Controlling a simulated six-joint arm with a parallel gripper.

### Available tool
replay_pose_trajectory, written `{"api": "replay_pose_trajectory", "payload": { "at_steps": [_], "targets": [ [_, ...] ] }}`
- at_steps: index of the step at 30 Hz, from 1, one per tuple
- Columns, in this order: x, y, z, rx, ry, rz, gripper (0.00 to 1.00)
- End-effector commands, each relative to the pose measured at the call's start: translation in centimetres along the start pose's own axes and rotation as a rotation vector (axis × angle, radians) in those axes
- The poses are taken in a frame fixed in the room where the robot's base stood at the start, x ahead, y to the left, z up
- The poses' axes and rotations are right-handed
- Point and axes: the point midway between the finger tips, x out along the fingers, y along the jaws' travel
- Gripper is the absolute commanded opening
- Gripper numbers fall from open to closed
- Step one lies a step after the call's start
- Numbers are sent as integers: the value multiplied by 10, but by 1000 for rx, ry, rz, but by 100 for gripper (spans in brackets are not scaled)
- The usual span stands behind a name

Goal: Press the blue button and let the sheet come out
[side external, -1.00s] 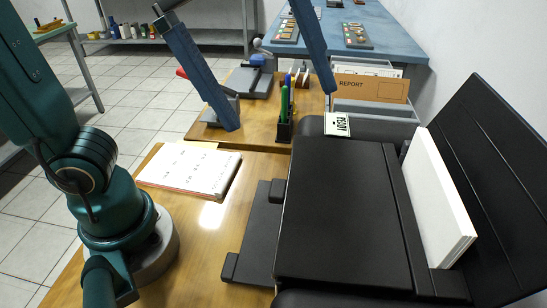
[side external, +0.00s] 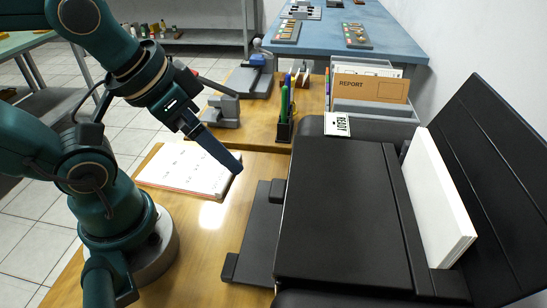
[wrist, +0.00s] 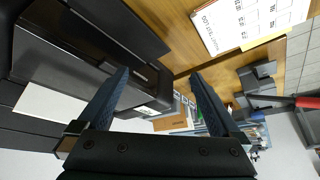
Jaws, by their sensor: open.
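The black printer (side external: 345,215) fills the right of the side external view, with a stack of white paper (side external: 435,200) standing in its rear feed. A small white panel reading READY (side external: 337,124) sits at its far end. The flat black output tray (side external: 258,230) at its left side is bare. I cannot make out a blue button in either view. My gripper (side external: 236,166) is left of the printer, above the desk and the notepad's near edge, touching nothing visible. The wrist view shows its two fingers (wrist: 158,74) wide apart and empty, with the printer (wrist: 85,50) at upper left.
A printed notepad (side external: 190,170) lies on the wooden desk left of the printer. Behind it are a grey lever device (side external: 222,112), a pen cup (side external: 284,130) and a grey file tray with a REPORT folder (side external: 370,88). Bare desk shows between notepad and output tray.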

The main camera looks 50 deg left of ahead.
Motion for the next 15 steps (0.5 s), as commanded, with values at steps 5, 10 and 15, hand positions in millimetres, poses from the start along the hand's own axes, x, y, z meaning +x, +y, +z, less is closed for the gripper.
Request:
{"api": "replay_pose_trajectory", "payload": {
  "at_steps": [5,10,15],
  "targets": [
    [0,0,0,-2,-1,1,43],
    [0,0,0,-2,-1,1,0],
    [0,0,0,-3,-1,1,0]
  ]
}}
